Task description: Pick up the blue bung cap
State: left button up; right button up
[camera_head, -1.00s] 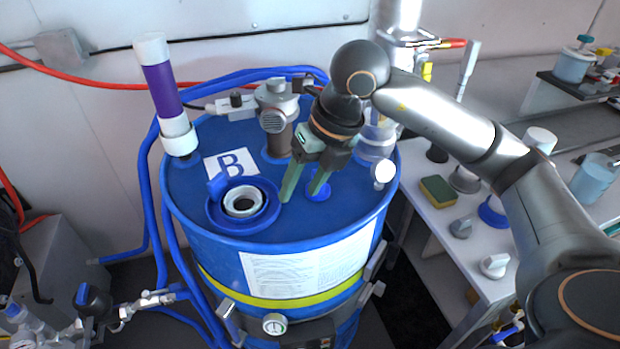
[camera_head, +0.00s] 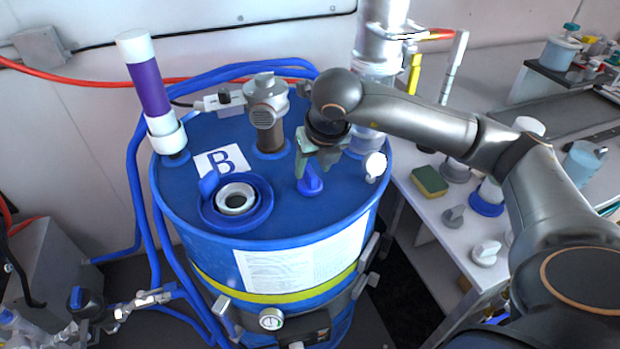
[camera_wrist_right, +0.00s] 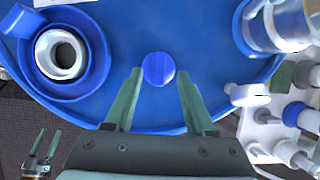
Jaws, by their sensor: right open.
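The blue bung cap (camera_head: 310,182) is a small round blue knob on top of the blue drum (camera_head: 275,222), right of the open bung ring. My right gripper (camera_head: 313,168) is above it, pointing down, with its green fingers apart and empty. In the right wrist view the cap (camera_wrist_right: 158,69) shows between the two fingertips, with a gap on each side. I cannot tell whether the tips are low enough to flank it. My left gripper (camera_wrist_right: 47,138) shows small at the lower left of the wrist view, its fingers apart; the head view does not show it.
The blue-collared white bung ring (camera_head: 237,200) is left of the cap. A grey metal fitting (camera_head: 267,105) and a purple-and-white tube (camera_head: 148,85) stand on the drum. A white round knob (camera_head: 376,164) is close right. A bench at right holds a sponge (camera_head: 429,181) and several caps.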

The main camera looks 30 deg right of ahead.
jog(key=shift+x, duration=1.4)
grip_shut()
